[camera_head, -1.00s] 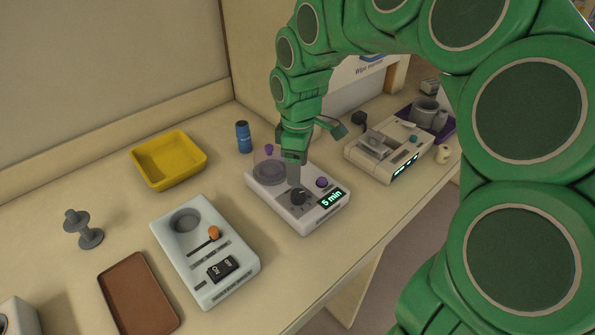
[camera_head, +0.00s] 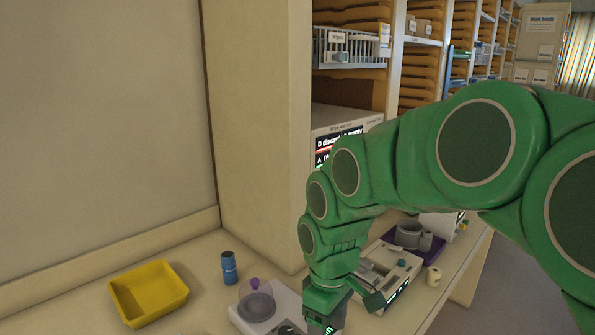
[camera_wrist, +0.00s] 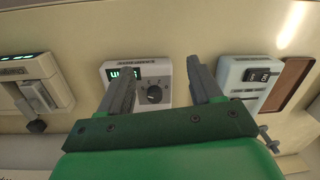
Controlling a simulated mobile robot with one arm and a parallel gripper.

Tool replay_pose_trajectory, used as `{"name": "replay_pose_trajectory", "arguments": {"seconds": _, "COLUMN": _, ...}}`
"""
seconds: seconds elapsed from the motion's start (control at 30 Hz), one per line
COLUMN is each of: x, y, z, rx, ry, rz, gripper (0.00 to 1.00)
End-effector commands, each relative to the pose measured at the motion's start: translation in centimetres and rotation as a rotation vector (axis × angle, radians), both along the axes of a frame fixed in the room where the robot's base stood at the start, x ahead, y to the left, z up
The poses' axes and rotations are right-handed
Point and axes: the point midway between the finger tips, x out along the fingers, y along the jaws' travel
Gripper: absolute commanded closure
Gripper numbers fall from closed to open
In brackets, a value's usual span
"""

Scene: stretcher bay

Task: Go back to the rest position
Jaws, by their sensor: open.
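My green arm comes in from the right in the head view. My gripper (camera_head: 330,318) is near the bottom of that view, over the white timer device with the purple-knobbed lid (camera_head: 257,300). In the wrist view the gripper (camera_wrist: 164,85) has its two grey fingers spread wide with nothing between them. The timer device also shows in the wrist view (camera_wrist: 150,72), beyond the fingers, with a lit green display and a dark dial. The fingers look apart from it. The fingertips are partly cut off in the head view.
A yellow tray (camera_head: 150,292) and a blue bottle (camera_head: 229,267) stand left of the gripper. A second white device (camera_head: 392,268) and a purple tray with grey cups (camera_head: 410,237) are to the right. A tall beige panel (camera_head: 255,130) rises behind. A pale switch device (camera_wrist: 247,78) shows in the wrist view.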

Motion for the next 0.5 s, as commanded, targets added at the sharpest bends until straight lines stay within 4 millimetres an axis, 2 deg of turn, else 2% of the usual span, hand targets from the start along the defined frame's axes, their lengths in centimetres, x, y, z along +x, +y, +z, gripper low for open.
{"name": "replay_pose_trajectory", "arguments": {"seconds": 0.2, "x": -5.0, "y": -3.5, "z": 0.6, "rx": -0.028, "ry": 0.014, "rz": -0.227, "gripper": 0.35}}
{"name": "replay_pose_trajectory", "arguments": {"seconds": 0.5, "x": -12.2, "y": -7.2, "z": 0.4, "rx": -0.068, "ry": 0.038, "rz": -0.563, "gripper": 0.35}}
